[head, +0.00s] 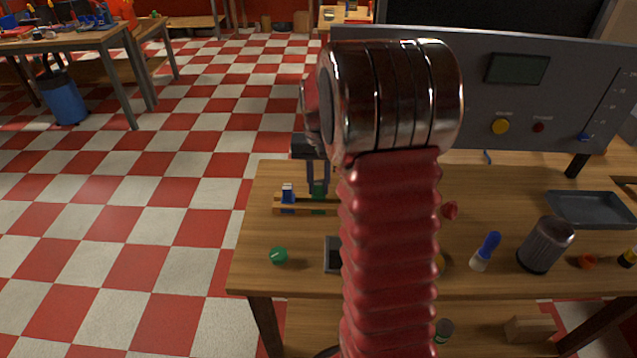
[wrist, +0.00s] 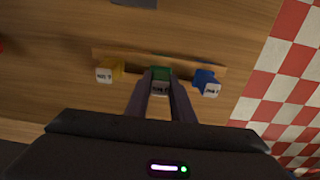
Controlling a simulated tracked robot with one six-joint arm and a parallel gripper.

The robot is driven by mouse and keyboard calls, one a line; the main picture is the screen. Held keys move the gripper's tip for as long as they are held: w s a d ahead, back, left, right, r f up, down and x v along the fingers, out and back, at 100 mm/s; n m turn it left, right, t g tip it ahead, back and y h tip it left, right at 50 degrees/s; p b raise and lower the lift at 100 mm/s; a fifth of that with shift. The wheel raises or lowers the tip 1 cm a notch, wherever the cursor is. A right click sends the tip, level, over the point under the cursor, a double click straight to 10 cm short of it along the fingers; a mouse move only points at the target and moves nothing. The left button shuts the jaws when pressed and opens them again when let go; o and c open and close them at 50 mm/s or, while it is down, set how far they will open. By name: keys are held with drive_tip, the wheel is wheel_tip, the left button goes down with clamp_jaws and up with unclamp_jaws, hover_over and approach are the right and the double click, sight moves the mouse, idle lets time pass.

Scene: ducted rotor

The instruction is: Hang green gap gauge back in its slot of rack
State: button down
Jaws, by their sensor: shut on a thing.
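The rack is a wooden bar (wrist: 135,56) on the bench; its left end (head: 279,209) shows in the head view. My gripper (wrist: 160,78) is shut on the green gap gauge (wrist: 160,73), with one dark finger on each side of it. The green gauge is at the middle of the rack, between a yellow gauge (wrist: 109,71) and a blue gauge (wrist: 206,82). I cannot tell whether it is fully seated in its slot. In the head view, my gripper (head: 317,180) points down, with the green gauge (head: 319,191) under it. My arm hides the rack's right part there.
A green round knob (head: 278,256) lies in front of the rack. A blue-and-white bottle (head: 485,252), a dark metal cup (head: 546,245) and a grey tray (head: 590,208) stand to the right. A grey instrument panel (head: 520,100) stands behind the bench.

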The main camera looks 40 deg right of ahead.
drive_tip(key=shift+f, duration=0.9)
idle(0.8)
idle(0.5)
drive_tip(key=c, duration=1.5)
unclamp_jaws()
drive_tip(key=shift+o, duration=0.2)
drive_tip(key=shift+r, duration=0.1)
wheel_tip(320, 180, up, 14)
drive_tip(key=shift+f, duration=0.25)
